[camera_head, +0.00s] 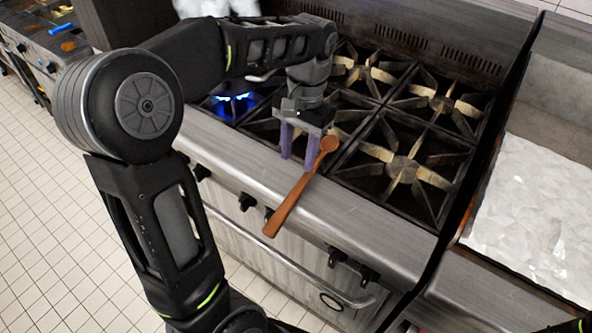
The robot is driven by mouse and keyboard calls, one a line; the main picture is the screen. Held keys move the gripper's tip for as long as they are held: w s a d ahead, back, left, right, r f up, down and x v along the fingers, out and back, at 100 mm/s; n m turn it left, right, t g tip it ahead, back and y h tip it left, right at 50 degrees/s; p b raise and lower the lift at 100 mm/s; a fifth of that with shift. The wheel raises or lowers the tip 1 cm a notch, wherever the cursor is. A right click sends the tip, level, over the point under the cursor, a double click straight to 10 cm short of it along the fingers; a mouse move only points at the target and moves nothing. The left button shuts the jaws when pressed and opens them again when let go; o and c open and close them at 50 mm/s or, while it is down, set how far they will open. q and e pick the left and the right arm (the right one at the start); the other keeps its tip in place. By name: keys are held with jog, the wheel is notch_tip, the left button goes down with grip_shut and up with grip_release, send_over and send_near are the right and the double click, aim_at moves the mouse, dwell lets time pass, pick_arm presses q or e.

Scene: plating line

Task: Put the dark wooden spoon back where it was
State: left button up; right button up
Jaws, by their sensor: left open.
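The wooden spoon (294,197), reddish brown, lies slantwise at the front of the stove. Its bowl is at the grate edge, and its handle crosses the steel front ledge toward the oven handle. My left gripper (299,158), with purple fingers, is open and points down at the grate's front edge. Its right finger is right beside the spoon near the bowl, partly overlapping it in view. I cannot tell whether they touch. My right gripper is not in view.
The stove (350,215) has several burners with black grates (405,165). A blue flame (233,98) burns at the left burner, near my left arm. Knobs and an oven handle line the stove's front.

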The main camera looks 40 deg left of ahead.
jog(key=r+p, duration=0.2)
jog(key=p, duration=0.1)
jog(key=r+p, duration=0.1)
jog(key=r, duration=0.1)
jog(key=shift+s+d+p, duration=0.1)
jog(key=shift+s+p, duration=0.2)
jog(key=shift+p, duration=0.1)
